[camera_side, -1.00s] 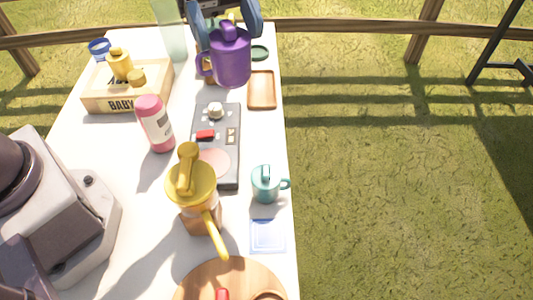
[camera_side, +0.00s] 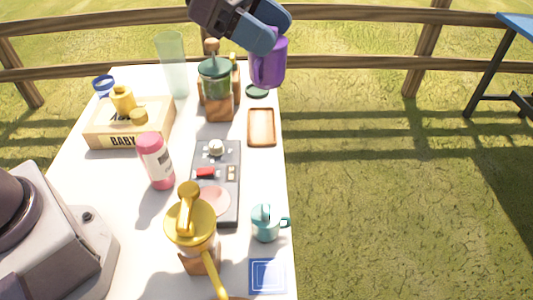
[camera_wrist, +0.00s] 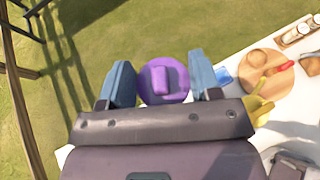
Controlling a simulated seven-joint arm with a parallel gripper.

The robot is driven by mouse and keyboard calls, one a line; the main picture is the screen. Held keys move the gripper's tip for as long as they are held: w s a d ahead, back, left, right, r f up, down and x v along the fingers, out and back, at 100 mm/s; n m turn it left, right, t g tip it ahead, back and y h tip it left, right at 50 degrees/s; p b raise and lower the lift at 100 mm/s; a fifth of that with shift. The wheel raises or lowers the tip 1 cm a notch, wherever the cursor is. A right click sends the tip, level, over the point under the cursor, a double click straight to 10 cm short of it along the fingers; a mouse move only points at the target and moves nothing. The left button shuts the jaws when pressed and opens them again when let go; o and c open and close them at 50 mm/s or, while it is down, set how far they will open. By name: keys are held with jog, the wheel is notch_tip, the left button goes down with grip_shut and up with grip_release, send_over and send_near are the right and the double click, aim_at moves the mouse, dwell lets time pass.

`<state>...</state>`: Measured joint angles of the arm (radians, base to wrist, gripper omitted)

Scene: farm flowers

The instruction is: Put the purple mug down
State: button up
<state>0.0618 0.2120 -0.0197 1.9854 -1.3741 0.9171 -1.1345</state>
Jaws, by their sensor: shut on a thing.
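The purple mug (camera_side: 268,66) is held in the air by my gripper (camera_side: 266,36), near the far right corner of the white table. Its handle points left in the side view. In the wrist view the mug (camera_wrist: 163,92) sits between the two blue fingers of my gripper (camera_wrist: 162,84), with a raised purple piece on it. Grass shows around much of it there. The gripper is shut on it. The fingers partly hide the mug's upper part in the side view.
The white table (camera_side: 110,215) is crowded. A green-lidded jar (camera_side: 215,82), a small green disc (camera_side: 257,91) and an orange tray (camera_side: 261,127) lie near the mug. A teal mug (camera_side: 265,224) and a blue coaster (camera_side: 267,276) stand near the right edge.

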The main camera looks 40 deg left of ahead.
notch_tip(320, 180, down, 28)
jog(key=shift+f, duration=0.1)
dwell(0.4)
jog(key=o, duration=1.2)
